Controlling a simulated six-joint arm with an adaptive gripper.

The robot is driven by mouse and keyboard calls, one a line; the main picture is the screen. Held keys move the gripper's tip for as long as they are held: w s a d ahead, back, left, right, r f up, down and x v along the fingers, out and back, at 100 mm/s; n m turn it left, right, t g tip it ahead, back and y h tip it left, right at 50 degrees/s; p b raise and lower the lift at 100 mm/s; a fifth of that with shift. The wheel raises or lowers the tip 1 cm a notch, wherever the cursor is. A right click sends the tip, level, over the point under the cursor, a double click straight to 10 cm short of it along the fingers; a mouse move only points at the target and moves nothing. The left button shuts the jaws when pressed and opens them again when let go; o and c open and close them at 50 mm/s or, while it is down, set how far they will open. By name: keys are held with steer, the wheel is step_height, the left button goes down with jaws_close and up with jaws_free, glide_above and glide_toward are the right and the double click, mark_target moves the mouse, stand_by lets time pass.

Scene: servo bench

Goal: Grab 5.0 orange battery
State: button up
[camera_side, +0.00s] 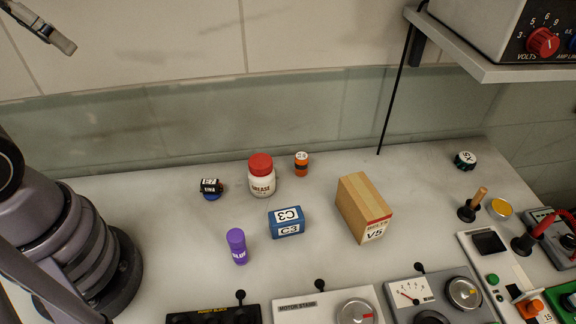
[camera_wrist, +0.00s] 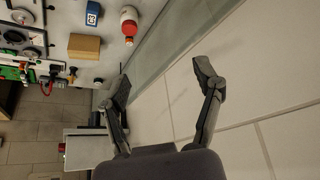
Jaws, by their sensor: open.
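The orange battery (camera_side: 301,164) is a small cylinder with a white label and dark bands. It stands on the bench behind and right of the grease jar (camera_side: 261,176); its label is too small to read surely. In the wrist view a small orange patch (camera_wrist: 129,42) beside the jar's red lid appears to be the battery. My gripper (camera_wrist: 163,82) is open and empty, its fingers spread wide before the wall. In the side view only a finger part shows at the top left, high above the bench and far from the battery.
A blue C3 box (camera_side: 286,222), a purple glue tube (camera_side: 237,246), a dark labelled object (camera_side: 210,188) and a cardboard V5 box (camera_side: 364,208) stand around the jar. Instruments line the front. A shelf (camera_side: 500,68) overhangs the right; the wall is close behind the battery.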

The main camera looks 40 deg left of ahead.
step_height(320, 180, up, 5)
steer(key=w+a+r+m+y, duration=0.1)
steer(key=w+a+m+y, duration=0.25)
steer(key=w+m, duration=0.5)
steer(key=m+t+h, duration=0.1)
steer(key=m+t, duration=0.7)
steer(key=m, duration=1.8)
glide_above(299, 160)
steer(key=s+d, duration=0.1)
steer(key=f, duration=0.2)
steer(key=shift+n, duration=0.35)
steer(key=f, duration=3.8)
steer(key=shift+s+a+f, duration=0.1)
steer(key=shift+a, duration=0.25)
step_height(299, 160, down, 3)
steer(key=shift+r, duration=0.1)
steer(key=shift+x, duration=1.15)
steer(key=shift+w+a+f, duration=0.1)
steer(key=shift+w+f, duration=0.15)
steer(key=shift+w, duration=0.05)
jaws_close()
